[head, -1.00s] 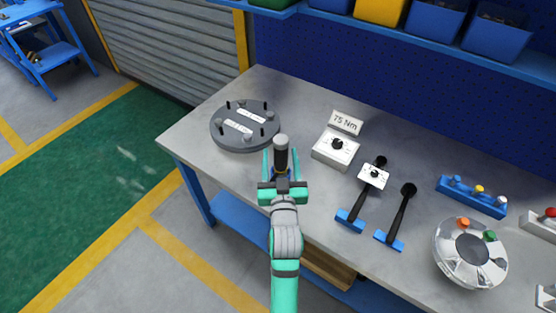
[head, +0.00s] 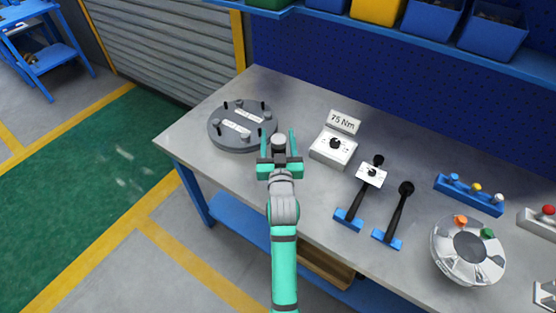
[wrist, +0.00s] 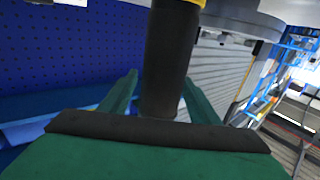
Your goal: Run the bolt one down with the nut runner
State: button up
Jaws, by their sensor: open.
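The grey flanged shell (head: 214,128) lies on the bench at the upper left, with several dark upright bolts around its rim and white labels too small to read. I cannot tell which bolt is number one. A dark, grey-topped cylindrical tool (head: 278,141), likely the nut runner, is just right of the shell. My gripper (head: 279,147) is open, with its green fingers on either side of the tool. In the wrist view the tool's dark body (wrist: 162,70) is between the fingers, with a yellow band at the top edge. Its lower part is hidden in the head view.
A white box with a dial (head: 333,148) and a "75 Nm" sign (head: 342,121) stand right of my gripper. The bench's front left is bare.

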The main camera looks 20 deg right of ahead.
grip_shut()
jog(key=shift+r, duration=0.1)
jog(key=shift+r, duration=0.15)
notch_tip(320, 180, up, 10)
dwell(0.5)
jog(key=c, duration=0.7)
grip_release()
grip_shut()
